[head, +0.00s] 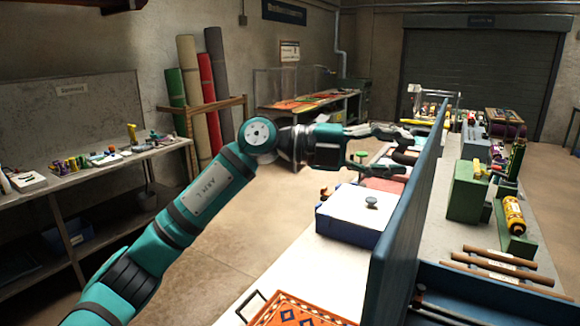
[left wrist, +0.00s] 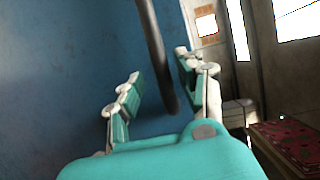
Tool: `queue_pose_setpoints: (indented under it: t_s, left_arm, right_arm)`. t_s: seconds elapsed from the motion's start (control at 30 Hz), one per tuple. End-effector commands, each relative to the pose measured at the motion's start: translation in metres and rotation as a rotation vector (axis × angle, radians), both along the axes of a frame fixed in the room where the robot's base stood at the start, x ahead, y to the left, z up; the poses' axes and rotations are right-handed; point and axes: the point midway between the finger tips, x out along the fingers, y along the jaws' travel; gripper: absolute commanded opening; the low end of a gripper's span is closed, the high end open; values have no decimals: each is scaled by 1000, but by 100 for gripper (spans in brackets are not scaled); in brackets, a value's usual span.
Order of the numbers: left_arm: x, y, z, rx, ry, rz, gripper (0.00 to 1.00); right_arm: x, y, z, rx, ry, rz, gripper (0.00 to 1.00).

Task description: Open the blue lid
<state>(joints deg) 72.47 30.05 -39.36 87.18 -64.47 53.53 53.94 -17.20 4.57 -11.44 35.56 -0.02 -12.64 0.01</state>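The blue lid (head: 408,225) is a large flat panel standing nearly upright along the right side of the white worktop in the head view. Its face fills much of the left wrist view (left wrist: 60,70). A dark curved handle bar (left wrist: 154,50) crosses in front of that face. My left gripper (head: 400,148) is at the lid's left side, fingers pointing toward it. In the left wrist view my left gripper (left wrist: 158,88) has its fingers apart, with the bar between them and gaps visible. My right gripper is out of view.
A white-topped blue box (head: 345,212) with a knob stands on the worktop below my left gripper. A patterned orange rug piece (head: 300,312) lies nearer. Right of the lid are a blue tray (head: 500,290), wooden rods (head: 510,258) and a green block (head: 466,190). The floor at left is clear.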

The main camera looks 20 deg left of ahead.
Motion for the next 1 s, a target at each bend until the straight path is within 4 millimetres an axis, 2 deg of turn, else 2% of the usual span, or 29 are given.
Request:
queue_pose_setpoints:
  t_s: [1.0]
  left_arm:
    - [-14,70,-14,1,1,1,38]
  right_arm:
    - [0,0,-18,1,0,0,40]
